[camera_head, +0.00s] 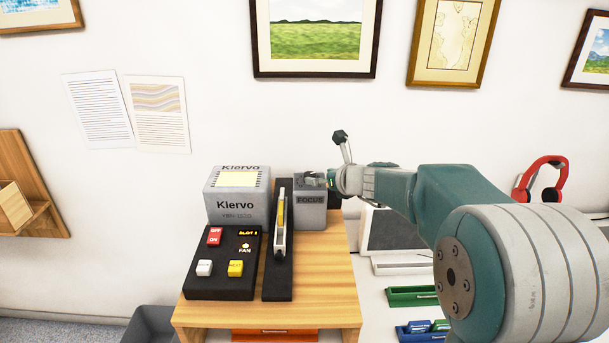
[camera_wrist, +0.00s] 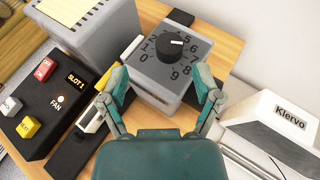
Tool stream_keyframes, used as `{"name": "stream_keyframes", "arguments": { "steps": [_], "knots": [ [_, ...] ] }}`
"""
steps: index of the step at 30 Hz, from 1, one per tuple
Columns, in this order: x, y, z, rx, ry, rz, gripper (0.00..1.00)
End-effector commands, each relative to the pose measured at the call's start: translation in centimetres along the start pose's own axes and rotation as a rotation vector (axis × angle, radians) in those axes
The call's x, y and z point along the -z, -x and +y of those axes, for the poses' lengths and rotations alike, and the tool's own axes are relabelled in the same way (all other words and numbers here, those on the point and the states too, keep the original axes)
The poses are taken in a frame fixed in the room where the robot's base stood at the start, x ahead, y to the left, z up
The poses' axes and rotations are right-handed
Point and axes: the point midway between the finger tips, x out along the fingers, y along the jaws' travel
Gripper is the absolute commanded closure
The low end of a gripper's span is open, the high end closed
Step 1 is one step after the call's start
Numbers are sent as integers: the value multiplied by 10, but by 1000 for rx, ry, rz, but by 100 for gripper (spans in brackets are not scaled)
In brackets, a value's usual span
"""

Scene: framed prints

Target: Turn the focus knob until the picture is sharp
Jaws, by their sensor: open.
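The grey focus box (camera_head: 309,207), labelled FOCUS, stands at the right of the wooden table. In the wrist view its top bears a round black focus knob (camera_wrist: 173,50) inside a ring of digits. The knob's white mark points to the right, near 5 and 6. My gripper (camera_wrist: 160,85) is open, with one finger on each side of the box's near part, apart from the knob and holding nothing. In the head view my gripper partly hides the box top. I cannot tell which surface carries the picture to be sharpened.
Left of the focus box, a black rail (camera_head: 277,281) carries an upright slide holder (camera_head: 280,224). A grey Klervo box (camera_head: 236,207) stands behind a black control panel (camera_head: 219,283) with coloured buttons, reading SLOT 1. A white Klervo unit (camera_wrist: 285,120) is at right. Framed prints (camera_head: 317,40) hang behind.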

Motion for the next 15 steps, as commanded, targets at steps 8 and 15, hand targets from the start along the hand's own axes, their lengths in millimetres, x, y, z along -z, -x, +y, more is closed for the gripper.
{"name": "stream_keyframes", "arguments": {
  "steps": [8,15],
  "knots": [
    [2,-49,-4,-1,-2,-1,18],
    [0,-74,1,1,4,1,18]
  ]
}}
